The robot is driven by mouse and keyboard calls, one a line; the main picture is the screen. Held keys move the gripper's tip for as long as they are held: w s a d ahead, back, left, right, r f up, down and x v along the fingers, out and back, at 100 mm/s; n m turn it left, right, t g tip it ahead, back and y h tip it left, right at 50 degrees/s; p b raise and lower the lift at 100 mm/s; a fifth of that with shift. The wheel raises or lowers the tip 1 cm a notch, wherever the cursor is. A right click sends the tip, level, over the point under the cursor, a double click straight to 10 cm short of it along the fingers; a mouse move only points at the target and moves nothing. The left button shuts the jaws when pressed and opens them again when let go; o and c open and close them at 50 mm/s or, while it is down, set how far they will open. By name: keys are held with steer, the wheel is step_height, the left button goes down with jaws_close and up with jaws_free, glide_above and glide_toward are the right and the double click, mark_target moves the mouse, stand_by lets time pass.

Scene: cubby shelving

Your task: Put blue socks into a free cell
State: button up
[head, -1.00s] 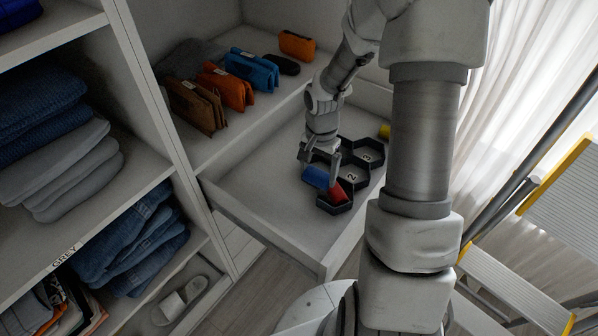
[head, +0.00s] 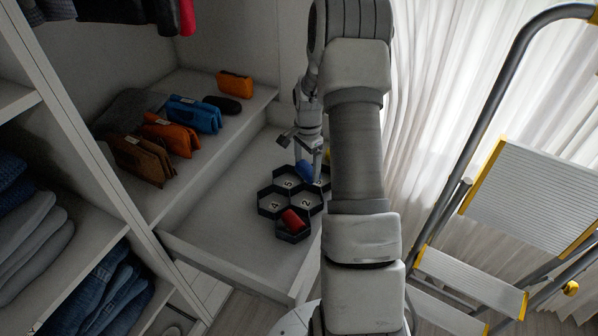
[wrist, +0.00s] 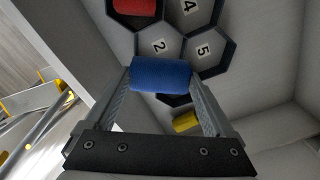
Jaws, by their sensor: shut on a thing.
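The rolled blue socks (head: 304,171) are held crosswise between the two fingers of my gripper (wrist: 160,73), and they also show in the wrist view (wrist: 160,77). In the head view they are over the far side of the black hexagonal organizer (head: 259,202). Cells marked 2 (wrist: 157,46), 4 (wrist: 188,7) and 5 (wrist: 204,50) look empty. A red roll (head: 292,219) lies in the near cell. In the wrist view the blue roll partly covers a cell beside 2 and 5, so its inside is mostly hidden. My arm hides the organizer's right edge.
A yellow roll (wrist: 186,121) lies in the drawer (head: 205,227) beyond the organizer. Orange, blue and brown pouches (head: 143,158) stand on the ledge at left. Drawer floor left of the organizer is clear. A stepladder (head: 530,195) stands at right.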

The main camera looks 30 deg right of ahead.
steer(key=shift+f+b, duration=3.15)
steer(key=shift+f, duration=1.6)
steer(key=o, duration=1)
step_height(320, 180, up, 16)
steer(key=p, duration=0.4)
steer(key=shift+r+p, duration=0.35)
steer(key=shift+r, duration=0.4)
